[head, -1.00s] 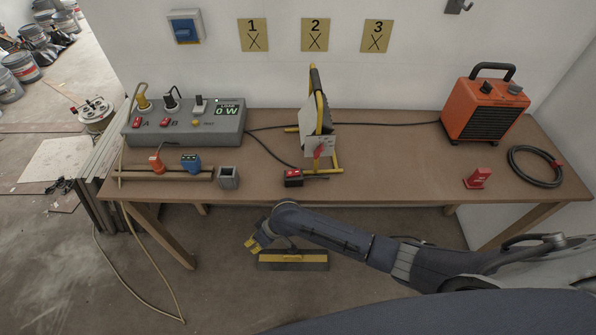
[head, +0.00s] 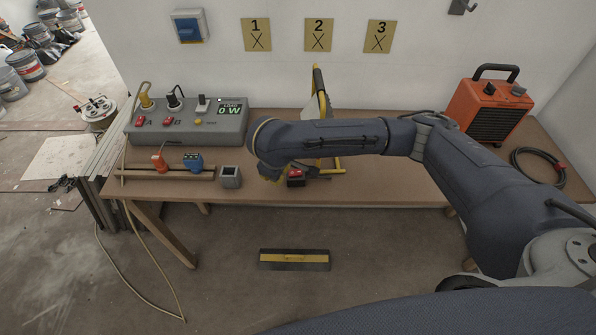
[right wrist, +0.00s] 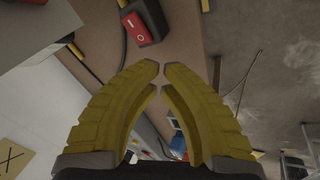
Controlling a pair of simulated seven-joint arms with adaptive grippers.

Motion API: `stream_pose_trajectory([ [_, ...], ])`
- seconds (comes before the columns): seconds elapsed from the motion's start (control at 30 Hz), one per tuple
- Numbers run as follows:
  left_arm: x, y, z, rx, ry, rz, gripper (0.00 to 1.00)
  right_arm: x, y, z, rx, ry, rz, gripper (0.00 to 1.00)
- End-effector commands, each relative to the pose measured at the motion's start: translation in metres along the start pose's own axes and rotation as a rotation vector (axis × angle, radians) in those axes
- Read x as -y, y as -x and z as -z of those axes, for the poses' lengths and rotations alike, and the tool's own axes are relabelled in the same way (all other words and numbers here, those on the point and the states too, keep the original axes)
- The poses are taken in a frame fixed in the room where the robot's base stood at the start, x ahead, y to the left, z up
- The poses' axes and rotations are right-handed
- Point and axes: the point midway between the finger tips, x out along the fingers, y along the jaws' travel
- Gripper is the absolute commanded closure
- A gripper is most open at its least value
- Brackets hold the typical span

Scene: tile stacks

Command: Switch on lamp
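The lamp, a floodlight on a yellow stand (head: 319,82), stands mid-table, partly hidden behind my right arm. In front of it is a small black box with a red rocker switch (head: 296,174). In the right wrist view the red rocker (right wrist: 136,22) shows near the top, beyond the fingertips. My right gripper (head: 272,172) is just left of this switch box, apart from it. In the right wrist view its yellow fingers (right wrist: 162,70) are closed to a thin gap at the tips, with nothing between them. My left gripper is not in view.
A grey power box (head: 190,126) with plugs and a display reading 0 W is at the back left. An orange heater (head: 487,110) and coiled cable (head: 538,168) are at the right. A grey cube (head: 230,177) and a rack with plugs (head: 165,174) are at the front left.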

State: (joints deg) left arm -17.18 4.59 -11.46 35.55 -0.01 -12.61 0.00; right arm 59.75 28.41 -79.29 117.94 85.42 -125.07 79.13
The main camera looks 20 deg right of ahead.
Motion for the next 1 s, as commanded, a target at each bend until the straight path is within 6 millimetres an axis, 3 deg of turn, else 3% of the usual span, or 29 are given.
stream_pose_trajectory([
  [0.03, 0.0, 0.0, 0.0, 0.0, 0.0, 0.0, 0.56, -0.017, 0.01, 0.001, -0.006, -0.009, -0.049, 1.0],
  [0.2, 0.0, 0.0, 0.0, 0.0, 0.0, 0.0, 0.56, -0.054, 0.034, 0.003, -0.023, -0.046, -0.171, 1.0],
  [0.4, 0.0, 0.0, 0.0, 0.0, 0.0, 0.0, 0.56, -0.077, 0.051, 0.004, -0.04, -0.072, -0.249, 1.0],
  [1.0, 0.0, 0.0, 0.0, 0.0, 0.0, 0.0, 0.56, -0.083, 0.053, 0.004, -0.044, -0.08, -0.27, 1.0],
])
